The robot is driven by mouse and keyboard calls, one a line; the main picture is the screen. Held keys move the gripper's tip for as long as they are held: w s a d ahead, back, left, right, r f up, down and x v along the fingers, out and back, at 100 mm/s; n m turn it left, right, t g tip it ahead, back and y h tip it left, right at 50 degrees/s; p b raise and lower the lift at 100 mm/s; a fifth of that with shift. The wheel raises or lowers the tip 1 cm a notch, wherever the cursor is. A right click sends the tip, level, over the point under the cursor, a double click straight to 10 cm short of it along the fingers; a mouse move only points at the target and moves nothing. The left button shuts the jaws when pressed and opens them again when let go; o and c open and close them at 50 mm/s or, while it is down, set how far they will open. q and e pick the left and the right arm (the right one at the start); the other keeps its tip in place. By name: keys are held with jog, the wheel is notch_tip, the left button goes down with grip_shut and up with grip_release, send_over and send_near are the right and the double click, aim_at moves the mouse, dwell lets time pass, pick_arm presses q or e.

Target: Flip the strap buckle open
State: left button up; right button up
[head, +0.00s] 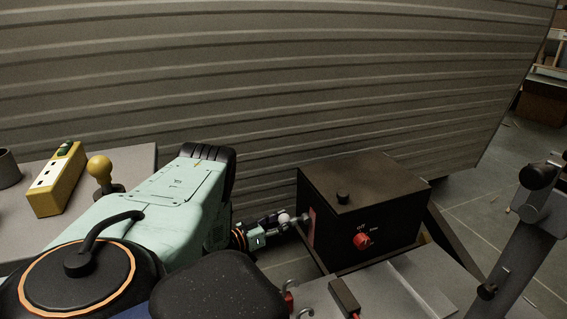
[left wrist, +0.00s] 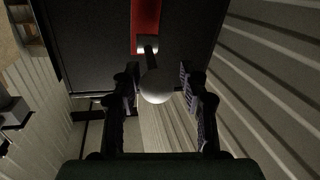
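A black box (head: 365,215) stands in front of the ribbed camper wall. Its left side carries a red strap (left wrist: 145,16), seen as a small red patch (head: 311,226) in the head view. On the strap is a small metal buckle (left wrist: 148,45) with a short dark lever ending in a pale ball knob (left wrist: 156,87). My left gripper (head: 284,222) is beside that side of the box. In the left wrist view, its two fingers (left wrist: 160,95) are apart, with the knob between them and gaps visible on both sides. My right gripper is not seen.
Tiled floor (head: 475,215) shows at right.

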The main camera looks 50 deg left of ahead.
pick_arm(q)
jog(key=shift+o, duration=0.7)
jog(key=shift+d+r, duration=0.1)
jog(key=shift+d, duration=0.05)
jog(key=s, duration=0.7)
jog(key=shift+s, duration=0.2)
jog(key=shift+r, duration=0.1)
